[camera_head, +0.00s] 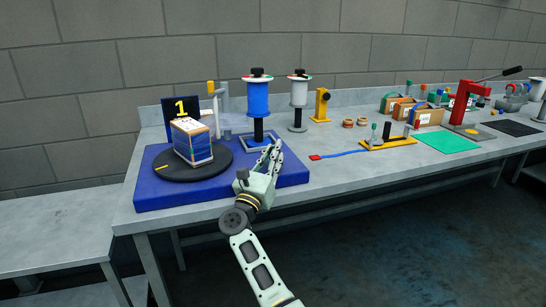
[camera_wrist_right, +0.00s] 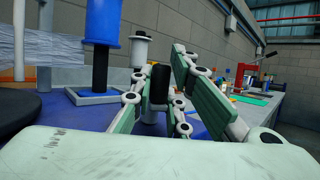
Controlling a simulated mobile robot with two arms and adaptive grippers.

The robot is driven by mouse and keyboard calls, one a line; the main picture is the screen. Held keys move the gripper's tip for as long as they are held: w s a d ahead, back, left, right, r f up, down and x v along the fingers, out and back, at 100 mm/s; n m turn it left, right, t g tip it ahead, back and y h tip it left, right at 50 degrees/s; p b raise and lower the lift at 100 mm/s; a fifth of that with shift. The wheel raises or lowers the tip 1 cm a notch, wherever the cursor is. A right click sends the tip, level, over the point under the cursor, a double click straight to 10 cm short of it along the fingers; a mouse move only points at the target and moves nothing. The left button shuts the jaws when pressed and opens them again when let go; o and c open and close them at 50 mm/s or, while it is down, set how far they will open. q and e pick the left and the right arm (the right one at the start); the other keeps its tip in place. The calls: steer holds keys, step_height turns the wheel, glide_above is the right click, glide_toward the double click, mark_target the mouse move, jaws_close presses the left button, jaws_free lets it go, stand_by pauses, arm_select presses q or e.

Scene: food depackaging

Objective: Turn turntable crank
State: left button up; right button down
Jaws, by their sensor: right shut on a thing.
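The turntable (camera_head: 222,168) is a dark round disc on a blue base (camera_head: 160,197) at the left of the bench. A carton wrapped in blue and white (camera_head: 194,148) stands on the disc. My right gripper (camera_head: 273,152) is over the right part of the blue base. In the right wrist view, its green-padded fingers (camera_wrist_right: 172,90) are on both sides of a black upright crank knob (camera_wrist_right: 159,84), shut on it. The fingers hide the crank in the head view. The left gripper is not in view.
A blue film roll (camera_head: 257,98) and a white roll (camera_head: 298,92) stand behind the gripper. Tools, boxes and a green mat (camera_head: 446,142) fill the bench to the right.

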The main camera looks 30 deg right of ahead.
steer(key=c, duration=1.7)
jaws_free()
steer(key=shift+c, duration=0.2)
steer(key=v, duration=1.2)
steer(key=shift+r, duration=0.1)
